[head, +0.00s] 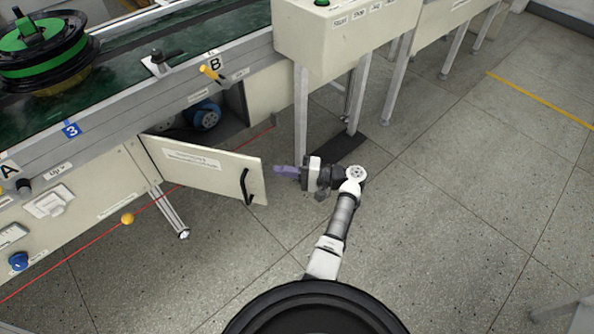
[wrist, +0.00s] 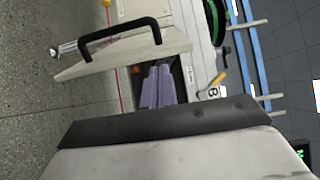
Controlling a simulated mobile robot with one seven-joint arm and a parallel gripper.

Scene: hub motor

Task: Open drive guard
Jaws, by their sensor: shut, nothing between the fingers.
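The drive guard (head: 205,166) is a cream hinged panel with printed text, swung out from the conveyor front. Its black handle (head: 246,187) is near the free edge. Behind it the opening shows a blue motor (head: 203,116). My gripper (head: 276,170), with purple fingers, is shut and empty, just right of the guard's free edge in the head view. In the wrist view the guard (wrist: 125,52) and its handle (wrist: 120,34) lie beyond the fingers (wrist: 157,85). I cannot tell whether the fingertips touch the panel.
The conveyor (head: 130,100) carries a black and green wheel (head: 45,48) at the far left. A control box (head: 345,30) on metal legs stands behind my arm. A yellow knob (head: 127,218) sits left of the guard. The floor to the right is clear.

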